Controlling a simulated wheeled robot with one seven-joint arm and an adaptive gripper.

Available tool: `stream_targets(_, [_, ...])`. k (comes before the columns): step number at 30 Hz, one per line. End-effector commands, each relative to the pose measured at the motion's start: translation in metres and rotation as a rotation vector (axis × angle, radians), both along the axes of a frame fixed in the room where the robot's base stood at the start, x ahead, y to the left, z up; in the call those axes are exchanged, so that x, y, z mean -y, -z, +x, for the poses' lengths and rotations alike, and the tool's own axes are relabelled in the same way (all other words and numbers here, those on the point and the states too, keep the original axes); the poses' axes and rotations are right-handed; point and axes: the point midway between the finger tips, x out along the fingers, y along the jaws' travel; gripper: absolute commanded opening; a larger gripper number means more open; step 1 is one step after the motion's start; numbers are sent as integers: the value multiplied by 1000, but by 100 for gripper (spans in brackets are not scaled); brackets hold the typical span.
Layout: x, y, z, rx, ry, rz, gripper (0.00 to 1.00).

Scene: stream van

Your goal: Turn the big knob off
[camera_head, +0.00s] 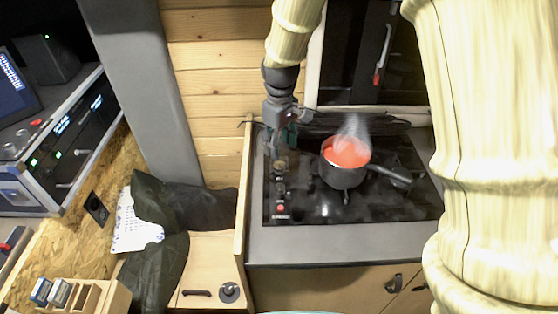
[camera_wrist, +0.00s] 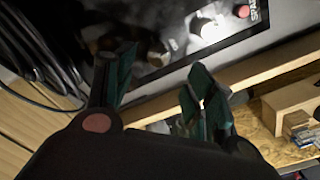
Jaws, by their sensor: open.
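The black cooktop (camera_head: 300,212) has a row of knobs along its left side. The knob farthest back (camera_head: 280,163) is directly beneath my gripper (camera_head: 279,145). In the wrist view, a metallic knob (camera_wrist: 156,53) shows just beyond the gap between my fingertips (camera_wrist: 162,68); the fingers are apart and empty. I cannot tell whether they touch the knob. Another knob (camera_wrist: 208,28) lies in bright glare to the right, and a small red one (camera_wrist: 243,10) is beyond it. My fingers partly hide the row in the head view.
A dark pot (camera_head: 342,175) of steaming red liquid stands on the cooktop, its handle pointing right. A raised wooden edge (camera_head: 245,170) runs along the cooktop's left side. Dark cables (camera_head: 345,124) lie behind it. A dark cloth (camera_head: 160,245) lies farther left.

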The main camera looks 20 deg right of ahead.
Motion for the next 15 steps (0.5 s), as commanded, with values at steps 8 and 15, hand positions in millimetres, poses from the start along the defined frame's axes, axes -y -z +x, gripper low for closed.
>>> stream_targets(8, [1,35,-1,-4,2,0,54])
stream_targets(15, [1,62,-1,-2,2,0,54])
